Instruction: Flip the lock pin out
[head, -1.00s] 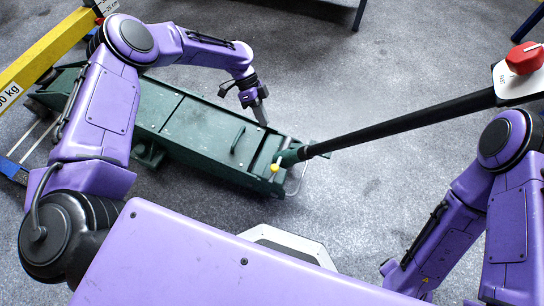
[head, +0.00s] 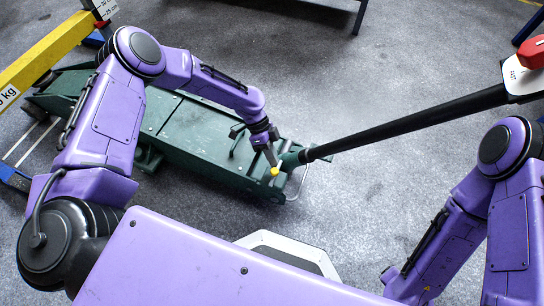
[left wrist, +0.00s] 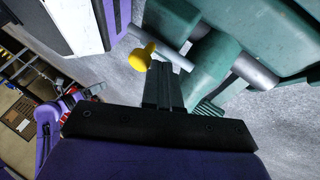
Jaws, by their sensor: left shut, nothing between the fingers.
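The lock pin has a yellow knob (head: 275,171) at the near end of the green trolley jack (head: 190,126), beside the handle socket. My left gripper (head: 272,161) is shut and empty, its fingertips right by the knob in the head view. In the left wrist view the yellow knob (left wrist: 141,57) sits just left of the shut fingertips (left wrist: 167,66), with a grey rod beside it. I cannot tell whether they touch. The black jack handle (head: 415,123) rises from the socket to the right. My right gripper is out of view.
A red knob (head: 533,53) on a white plate is at the handle's upper end. A yellow beam (head: 45,55) stands over the jack's far left end. Bench legs (head: 359,17) show at the top. The grey floor (head: 400,190) right of the jack is clear.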

